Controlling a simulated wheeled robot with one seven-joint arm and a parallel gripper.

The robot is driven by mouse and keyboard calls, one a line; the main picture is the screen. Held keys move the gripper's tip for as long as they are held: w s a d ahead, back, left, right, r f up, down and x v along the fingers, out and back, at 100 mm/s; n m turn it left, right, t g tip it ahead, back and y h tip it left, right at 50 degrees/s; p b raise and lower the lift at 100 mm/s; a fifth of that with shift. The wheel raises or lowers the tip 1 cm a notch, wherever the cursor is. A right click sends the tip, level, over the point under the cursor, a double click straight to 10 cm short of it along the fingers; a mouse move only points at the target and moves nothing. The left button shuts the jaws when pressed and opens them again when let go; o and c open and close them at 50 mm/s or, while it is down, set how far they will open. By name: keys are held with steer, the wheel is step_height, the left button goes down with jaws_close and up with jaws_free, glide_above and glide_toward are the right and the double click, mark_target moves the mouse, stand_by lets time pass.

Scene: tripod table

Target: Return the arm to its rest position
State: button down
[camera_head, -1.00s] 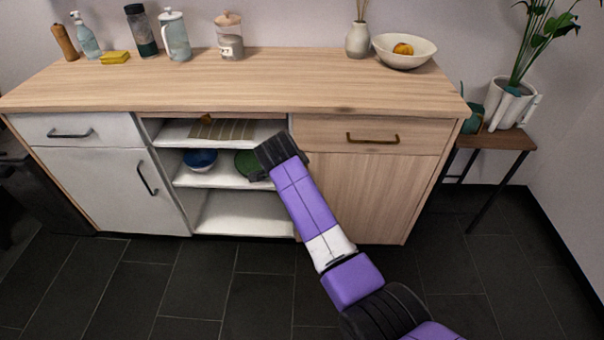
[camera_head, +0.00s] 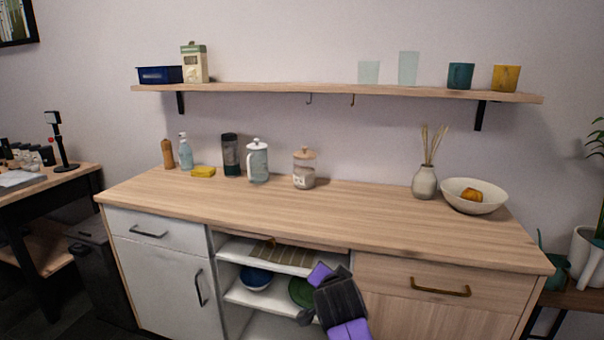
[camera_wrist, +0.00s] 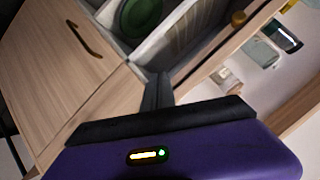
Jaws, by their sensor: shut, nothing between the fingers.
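My gripper (camera_wrist: 158,80) shows in the wrist view with its two dark fingers together and nothing between them. It is in front of the wooden sideboard (camera_head: 240,205), apart from the things in its open shelves. In the head view my purple and black arm is low, right of centre, in front of the shelves and beside the right drawer. It hides part of the shelf opening. The fingertips are hard to make out there.
Open shelves hold a blue bowl (camera_head: 256,281), a green plate (camera_head: 301,290) and a striped mat (camera_head: 290,257). A bowl (camera_head: 474,197) and bottles stand on top. A wall shelf (camera_head: 330,91) is above. A plant stand is at right, a desk at left.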

steer(key=s+d+r+n+t+p, duration=0.1)
steer(key=s+d+r+n+p, duration=0.1)
steer(key=s, duration=1.8)
steer(key=s+d+r+n+t+p, duration=0.1)
steer(key=s+d+r+n+p, duration=0.2)
steer(key=s, duration=1.6)
steer(key=s+d+r+n+t+p, duration=0.1)
steer(key=s+d+r+p, duration=0.3)
steer(key=s, duration=1.6)
steer(key=d+n+p, duration=0.1)
steer(key=d, duration=0.2)
steer(key=shift+s+d+n+y, duration=0.25)
steer(key=shift+s+n+y, duration=0.05)
steer(key=shift+n, duration=0.1)
